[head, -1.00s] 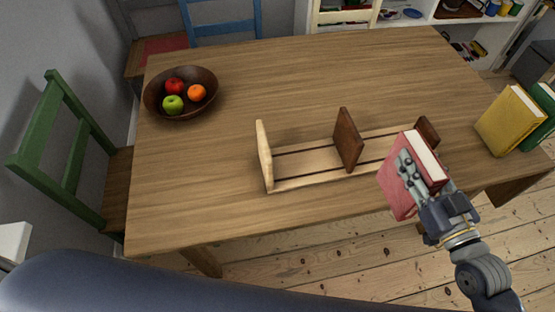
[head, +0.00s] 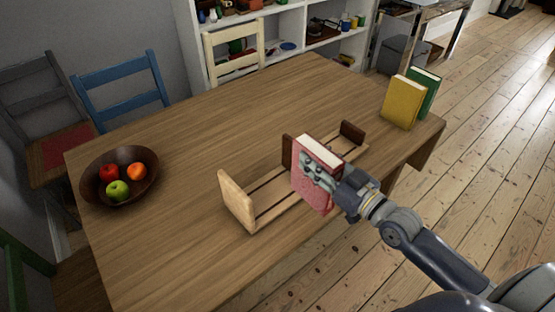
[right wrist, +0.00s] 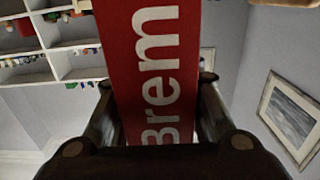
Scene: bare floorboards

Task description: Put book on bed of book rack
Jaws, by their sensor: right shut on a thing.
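A red book (head: 313,188) with white pages on top is held upright by my right gripper (head: 318,177). In the right wrist view the red book (right wrist: 156,65) stands between the fingers, with white lettering on it. In the head view the book is in front of the wooden book rack (head: 236,203) and hides part of its bed and dark middle divider (head: 286,150). Whether the book touches the rack cannot be told. The rack has a light left end and a dark right end (head: 352,132). My left gripper is not in view.
A yellow book (head: 399,104) and a green book (head: 426,92) stand at the table's right end. A dark bowl (head: 131,196) with fruit is at the left. The table top (head: 215,135) behind the rack is clear. Chairs stand around the table.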

